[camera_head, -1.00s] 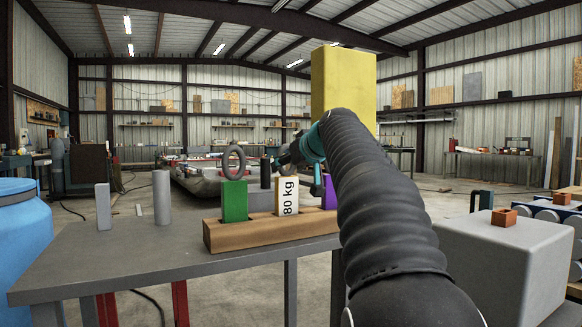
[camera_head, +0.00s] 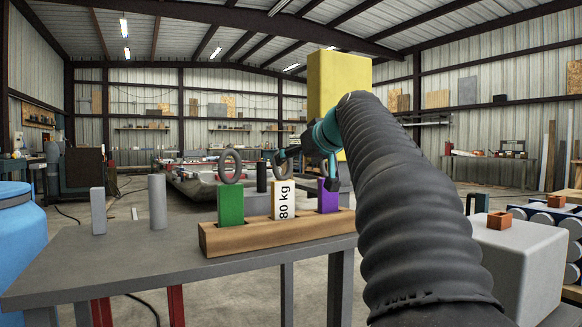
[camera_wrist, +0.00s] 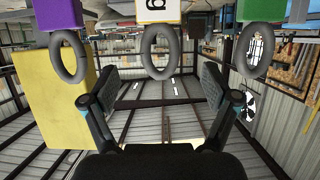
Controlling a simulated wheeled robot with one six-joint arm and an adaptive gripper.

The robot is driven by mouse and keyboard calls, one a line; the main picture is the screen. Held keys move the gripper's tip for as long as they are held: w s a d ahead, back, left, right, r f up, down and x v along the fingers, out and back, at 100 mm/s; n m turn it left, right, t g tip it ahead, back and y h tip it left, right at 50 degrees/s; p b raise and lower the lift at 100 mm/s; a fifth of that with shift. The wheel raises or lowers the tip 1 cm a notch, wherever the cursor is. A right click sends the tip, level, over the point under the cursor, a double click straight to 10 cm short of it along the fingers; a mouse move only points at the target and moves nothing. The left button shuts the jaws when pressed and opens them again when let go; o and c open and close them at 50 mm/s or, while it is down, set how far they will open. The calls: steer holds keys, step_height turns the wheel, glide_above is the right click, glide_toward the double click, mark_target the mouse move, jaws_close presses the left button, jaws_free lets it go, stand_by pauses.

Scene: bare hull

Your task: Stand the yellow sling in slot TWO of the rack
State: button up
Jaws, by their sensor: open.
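A wooden rack (camera_head: 275,235) stands on the grey table and holds three upright blocks: green (camera_head: 231,204), a white-faced "80 kg" block (camera_head: 284,200) with a thin yellowish edge, and purple (camera_head: 328,197). Grey rings top them; the green one's ring (camera_head: 230,165) shows clearly. The wrist view shows the middle block's ring (camera_wrist: 146,52), the purple block's ring (camera_wrist: 60,55) and the green block's ring (camera_wrist: 263,50). My gripper (camera_head: 307,165) is open and empty, close to the middle block. I cannot tell for sure whether this block is the yellow sling.
Two grey posts (camera_head: 98,211) (camera_head: 157,202) stand on the left of the table (camera_head: 90,260). A large yellow box (camera_head: 322,78) rises behind my arm. A blue barrel (camera_head: 20,245) is at left, a grey crate (camera_head: 515,255) at right.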

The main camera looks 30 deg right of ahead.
steer(key=v, duration=0.5)
steer(key=shift+f, duration=0.1)
steer(key=s+a+f+g, duration=0.2)
steer(key=s+a+f, duration=0.25)
steer(key=f, duration=0.25)
steer(key=s+a+f+m+g, duration=0.1)
steer(key=s+a+f, duration=0.2)
steer(key=a+f, duration=0.3)
steer(key=s+a+f+g, duration=0.2)
steer(key=s+a+f, duration=0.2)
steer(key=f, duration=0.4)
steer(key=s+a+f+g, duration=0.1)
steer(key=s+a+f, duration=0.1)
steer(key=s+f, duration=0.5)
steer(key=s+a+f+g, duration=0.2)
steer(key=s+f, duration=0.6)
steer(key=f, duration=0.7)
steer(key=shift+a+n, duration=0.3)
steer(key=shift+a, duration=0.1)
steer(key=shift+r, duration=0.15)
step_height(320, 180, up, 7)
steer(key=p, duration=0.7)
